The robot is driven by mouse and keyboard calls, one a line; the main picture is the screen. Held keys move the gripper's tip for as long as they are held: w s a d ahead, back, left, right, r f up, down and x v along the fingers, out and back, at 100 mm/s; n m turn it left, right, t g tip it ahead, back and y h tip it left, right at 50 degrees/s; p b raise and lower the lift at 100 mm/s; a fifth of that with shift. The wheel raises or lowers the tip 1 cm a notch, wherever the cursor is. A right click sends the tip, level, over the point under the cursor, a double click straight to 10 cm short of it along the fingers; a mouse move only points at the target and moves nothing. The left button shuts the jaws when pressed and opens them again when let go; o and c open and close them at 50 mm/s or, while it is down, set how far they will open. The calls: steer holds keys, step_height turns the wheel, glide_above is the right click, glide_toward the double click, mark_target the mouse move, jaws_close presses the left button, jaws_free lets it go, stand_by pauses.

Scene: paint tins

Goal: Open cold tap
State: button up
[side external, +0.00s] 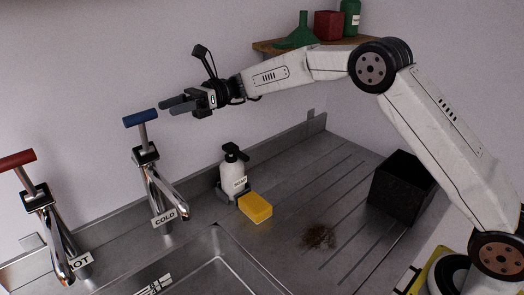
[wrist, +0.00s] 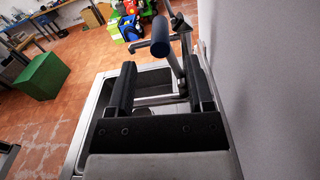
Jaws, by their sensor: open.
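My gripper (wrist: 160,85) is open and holds nothing. I cannot tell exactly how much space lies between fingertips and handle.
A hot tap (side external: 48,225) with a red handle (side external: 17,160) stands at the left. Below are a sink (side external: 226,240), a soap bottle (side external: 233,178), a yellow sponge (side external: 255,208) and a black box (side external: 402,188). The wall (wrist: 255,80) is close on the right in the wrist view.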

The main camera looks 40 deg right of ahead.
mark_target(156, 112)
steer(key=shift+a, duration=3.55)
jaws_close()
